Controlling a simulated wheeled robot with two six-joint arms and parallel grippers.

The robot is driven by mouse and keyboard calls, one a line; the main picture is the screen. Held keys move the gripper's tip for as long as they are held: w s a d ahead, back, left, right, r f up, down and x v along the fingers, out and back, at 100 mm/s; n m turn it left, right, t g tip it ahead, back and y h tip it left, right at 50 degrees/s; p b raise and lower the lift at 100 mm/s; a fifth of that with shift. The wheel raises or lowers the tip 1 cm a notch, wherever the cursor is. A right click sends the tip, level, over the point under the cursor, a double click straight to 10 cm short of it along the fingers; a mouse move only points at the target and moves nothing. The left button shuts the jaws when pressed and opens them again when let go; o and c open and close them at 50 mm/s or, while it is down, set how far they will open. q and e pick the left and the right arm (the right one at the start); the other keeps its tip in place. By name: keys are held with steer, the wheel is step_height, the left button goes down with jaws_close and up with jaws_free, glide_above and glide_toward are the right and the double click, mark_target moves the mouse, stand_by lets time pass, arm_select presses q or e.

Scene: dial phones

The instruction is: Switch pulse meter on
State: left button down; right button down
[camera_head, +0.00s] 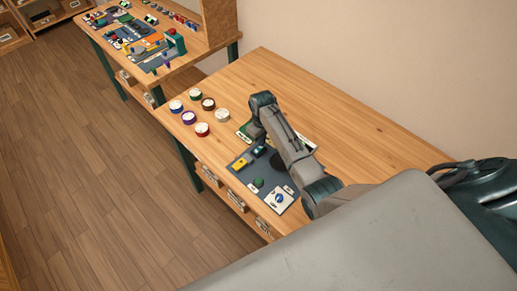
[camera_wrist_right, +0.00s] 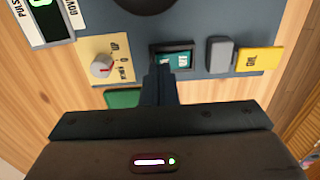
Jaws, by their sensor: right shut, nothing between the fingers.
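A dark blue-grey panel (camera_head: 246,176) lies on the wooden table; its edge also shows in the wrist view (camera_wrist_right: 205,12). In the wrist view, a white-framed meter (camera_wrist_right: 42,18) lettered "PULS…" has a dark screen with a lit green figure. A green rocker switch (camera_wrist_right: 183,60) in a black frame sits at the panel's edge. My right gripper (camera_wrist_right: 161,70) is shut and empty, its tips over the left part of this switch; contact cannot be told. In the head view the right gripper (camera_head: 256,134) is small, partly hidden by my arm. My left gripper is not in view.
Beside the switch are a beige plate with a round knob (camera_wrist_right: 102,66), a grey block (camera_wrist_right: 219,54) and a yellow block (camera_wrist_right: 258,60). Several round-topped pots, one with a red rim (camera_head: 202,130), stand left of the panel. The far table end (camera_head: 262,65) is clear.

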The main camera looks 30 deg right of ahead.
steer(key=shift+f+b, duration=0.4)
steer(key=shift+f, duration=0.4)
steer(key=shift+r, duration=0.1)
step_height(320, 180, up, 3)
steer(key=p, duration=0.2)
steer(key=shift+f+p, duration=0.2)
steer(key=shift+p, duration=0.15)
steer(key=shift+r, duration=2.2)
